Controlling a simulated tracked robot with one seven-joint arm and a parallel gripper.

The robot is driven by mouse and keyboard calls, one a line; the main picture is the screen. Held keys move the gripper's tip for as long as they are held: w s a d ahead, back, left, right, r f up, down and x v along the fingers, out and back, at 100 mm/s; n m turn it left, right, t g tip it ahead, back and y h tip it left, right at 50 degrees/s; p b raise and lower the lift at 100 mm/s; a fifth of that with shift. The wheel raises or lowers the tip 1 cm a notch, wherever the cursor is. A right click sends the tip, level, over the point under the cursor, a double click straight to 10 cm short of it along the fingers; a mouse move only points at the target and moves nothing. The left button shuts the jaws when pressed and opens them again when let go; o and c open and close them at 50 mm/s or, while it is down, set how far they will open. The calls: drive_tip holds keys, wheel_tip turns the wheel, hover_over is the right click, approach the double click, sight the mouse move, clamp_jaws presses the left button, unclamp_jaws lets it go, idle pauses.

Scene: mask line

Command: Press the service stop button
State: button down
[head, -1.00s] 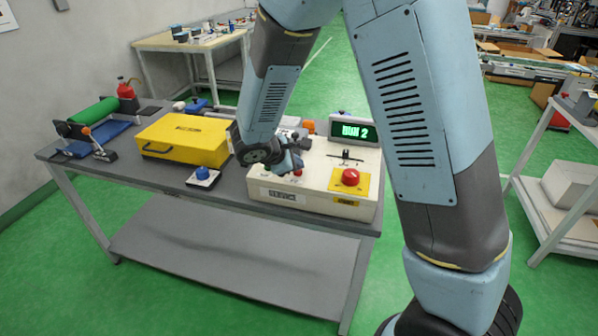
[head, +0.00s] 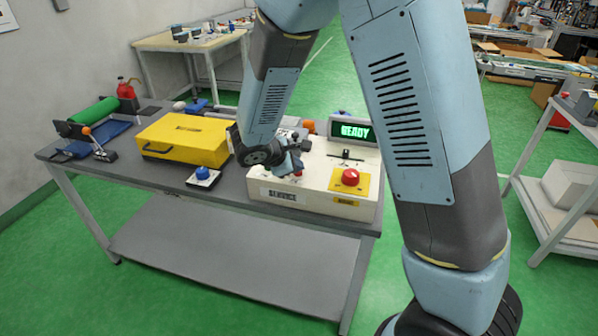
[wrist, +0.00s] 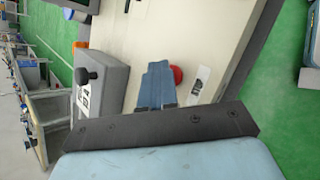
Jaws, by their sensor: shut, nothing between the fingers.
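A cream control box (head: 312,181) sits at the right end of the grey workbench. Its front carries a SERVICE label (head: 283,195) on the left, with a small red button (head: 298,174) on the top above it. My gripper (head: 294,164) is shut and empty, close by this button. In the wrist view my shut fingers (wrist: 158,82) partly cover the red button (wrist: 178,75); I cannot tell whether they touch it. A larger red button (head: 350,176) stands on a yellow plate on the right of the box. The box's display (head: 355,131) reads READY in green.
A blue button on a small base (head: 203,175) and a yellow case (head: 185,140) stand left of the box. A grey box with a black knob (wrist: 88,74) lies close beside my fingers in the wrist view. A green roller (head: 95,111) is at the bench's left end.

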drive_tip(key=shift+r, duration=0.85)
drive_tip(key=shift+r, duration=2.5)
